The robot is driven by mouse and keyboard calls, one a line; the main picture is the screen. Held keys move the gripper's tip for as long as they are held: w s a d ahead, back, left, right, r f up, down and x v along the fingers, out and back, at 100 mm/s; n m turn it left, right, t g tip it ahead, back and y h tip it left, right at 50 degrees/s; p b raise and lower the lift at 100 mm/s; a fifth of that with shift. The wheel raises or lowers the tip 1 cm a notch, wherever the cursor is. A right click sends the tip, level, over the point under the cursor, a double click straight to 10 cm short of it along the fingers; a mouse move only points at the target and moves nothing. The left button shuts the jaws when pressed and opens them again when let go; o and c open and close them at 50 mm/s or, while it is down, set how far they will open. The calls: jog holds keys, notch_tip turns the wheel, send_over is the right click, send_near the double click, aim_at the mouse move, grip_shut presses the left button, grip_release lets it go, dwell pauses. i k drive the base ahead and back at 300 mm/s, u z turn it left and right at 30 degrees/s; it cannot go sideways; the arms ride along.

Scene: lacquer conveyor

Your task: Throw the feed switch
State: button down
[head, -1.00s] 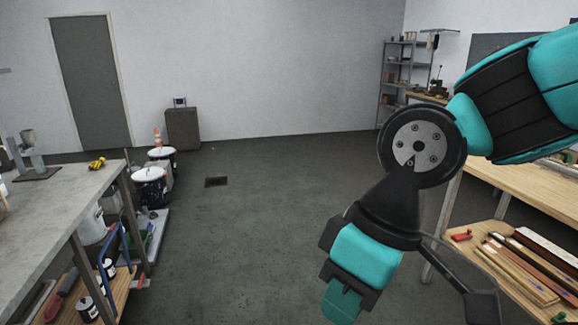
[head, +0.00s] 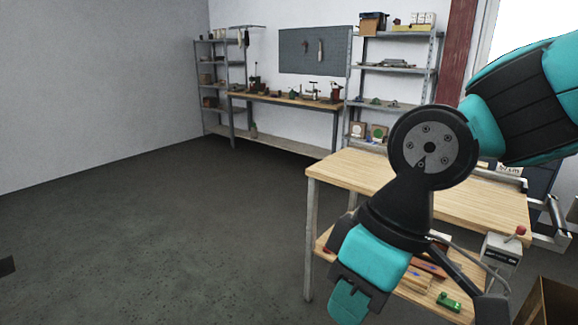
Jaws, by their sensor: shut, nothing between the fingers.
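A grey box with a red-knobbed lever (head: 501,250), which looks like the feed switch, stands at the right by the near right corner of the wooden table. Its red knob (head: 521,230) sticks up at the top; which way the lever is thrown is too small to tell.
The wooden table (head: 400,178) fills the right middle, with strips and a green tool (head: 448,302) on its lower shelf. Grey metal framing (head: 548,240) stands farther right. A brown open box (head: 552,305) is at the bottom right corner.

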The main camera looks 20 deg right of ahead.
aim_at(521, 230)
jog(key=z, duration=1.1)
jog(key=i, duration=1.05)
jog(key=z, duration=0.8)
jog(key=k, duration=0.45)
jog(key=z, duration=0.5)
jog(key=i, duration=0.5)
jog(key=z, duration=0.05)
